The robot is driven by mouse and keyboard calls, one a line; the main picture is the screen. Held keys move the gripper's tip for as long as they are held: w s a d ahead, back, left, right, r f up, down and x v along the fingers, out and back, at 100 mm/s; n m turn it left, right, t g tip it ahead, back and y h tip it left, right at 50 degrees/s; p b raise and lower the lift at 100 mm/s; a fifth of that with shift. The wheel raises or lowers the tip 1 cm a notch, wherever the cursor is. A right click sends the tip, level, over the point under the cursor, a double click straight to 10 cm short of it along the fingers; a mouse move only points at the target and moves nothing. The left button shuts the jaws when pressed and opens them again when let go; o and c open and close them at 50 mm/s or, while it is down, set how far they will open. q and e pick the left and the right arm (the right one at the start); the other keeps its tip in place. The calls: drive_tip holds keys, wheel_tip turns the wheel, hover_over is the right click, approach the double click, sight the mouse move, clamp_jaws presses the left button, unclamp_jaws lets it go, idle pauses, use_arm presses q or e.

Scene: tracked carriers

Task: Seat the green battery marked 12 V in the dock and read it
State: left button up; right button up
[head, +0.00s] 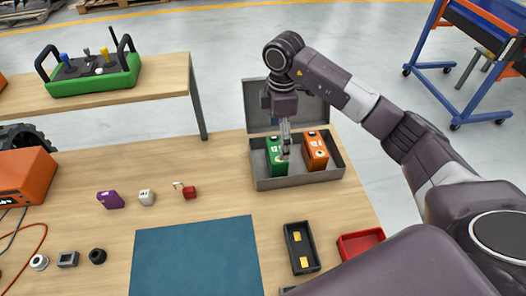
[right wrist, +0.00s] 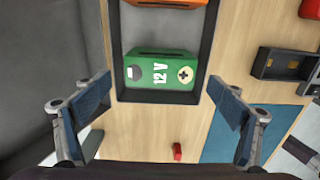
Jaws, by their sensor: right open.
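The green battery (head: 274,160) stands in the left part of an open grey case (head: 262,184). Its "12 V" mark and a plus sign show in the right wrist view (right wrist: 160,72). My right gripper (head: 285,143) is above the green battery, pointing down. In the right wrist view its fingers (right wrist: 160,84) are wide apart, one to each side of the battery, with nothing between them. A black tray with two yellow pads (head: 292,246), which looks like the dock, lies on the table in front of the case. My left gripper is out of view.
An orange battery (head: 315,150) stands right of the green one in the case. A red tray (head: 360,243) lies right of the dock, a blue mat (head: 197,258) left of it. Small blocks and an orange box (head: 27,176) are farther left. The case lid (head: 257,104) stands open behind.

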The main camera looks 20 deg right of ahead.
sight(277, 148)
drive_tip(key=f, duration=0.1)
drive_tip(key=f+p, duration=0.1)
drive_tip(key=shift+s+f, duration=0.35)
drive_tip(key=shift+f, duration=0.05)
drive_tip(key=f, duration=0.2)
drive_tip(key=f+p, duration=0.1)
drive_tip(key=shift+w+a+f, duration=0.2)
drive_tip(key=shift+w+f, duration=0.15)
drive_tip(key=shift+f, duration=0.25)
drive_tip(key=c, duration=1.8)
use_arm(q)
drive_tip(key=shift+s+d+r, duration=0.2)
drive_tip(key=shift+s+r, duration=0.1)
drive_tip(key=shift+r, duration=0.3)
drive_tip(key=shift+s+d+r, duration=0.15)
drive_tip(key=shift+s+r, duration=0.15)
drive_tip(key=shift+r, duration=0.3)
use_arm(e)
drive_tip(key=shift+w+r, duration=0.1)
drive_tip(key=shift+w, duration=0.05)
drive_tip(key=shift+c, duration=0.2)
